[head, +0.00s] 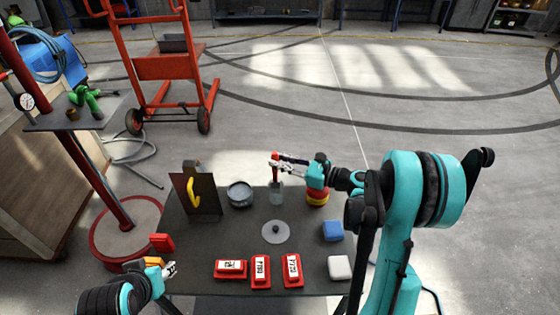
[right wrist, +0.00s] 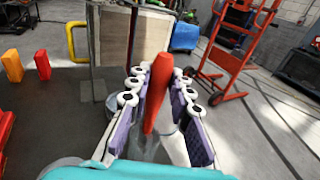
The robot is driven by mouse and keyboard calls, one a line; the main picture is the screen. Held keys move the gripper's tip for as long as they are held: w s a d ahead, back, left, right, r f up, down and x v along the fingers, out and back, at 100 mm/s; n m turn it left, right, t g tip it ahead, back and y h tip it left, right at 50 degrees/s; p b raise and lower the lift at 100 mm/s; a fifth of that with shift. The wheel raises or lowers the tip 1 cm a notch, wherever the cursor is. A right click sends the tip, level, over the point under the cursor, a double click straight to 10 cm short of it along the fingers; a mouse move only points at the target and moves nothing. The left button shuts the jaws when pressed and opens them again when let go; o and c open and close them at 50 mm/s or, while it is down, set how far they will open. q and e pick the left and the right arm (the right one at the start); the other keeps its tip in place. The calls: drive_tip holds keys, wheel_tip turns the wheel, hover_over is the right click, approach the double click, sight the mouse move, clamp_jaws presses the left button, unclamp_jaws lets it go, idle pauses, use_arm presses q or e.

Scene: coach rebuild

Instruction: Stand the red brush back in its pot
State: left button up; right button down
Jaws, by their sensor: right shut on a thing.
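The red brush (head: 275,166) is upright between the fingers of my right gripper (head: 278,160), near the back of the dark table. In the right wrist view its red handle (right wrist: 158,88) rises between the two purple finger pads, which are shut on it. A clear, glass-like pot (head: 276,194) stands on the table directly below the brush. The brush's lower end is at or near the pot's mouth; I cannot tell how deep it is. My left gripper (head: 171,270) is at the table's front left, beside an orange block (head: 153,262); its fingers are too small to judge.
A round grey tin (head: 240,194) stands left of the pot, and a red and yellow stack (head: 318,194) right of it. A grey disc (head: 275,233), red labelled boxes (head: 260,270), a blue block (head: 333,231) and a white block (head: 340,267) lie nearer. A dark panel (head: 207,198) stands left.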

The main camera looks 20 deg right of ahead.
drive_tip(key=c, duration=1.3)
unclamp_jaws()
drive_tip(key=v, duration=1.2)
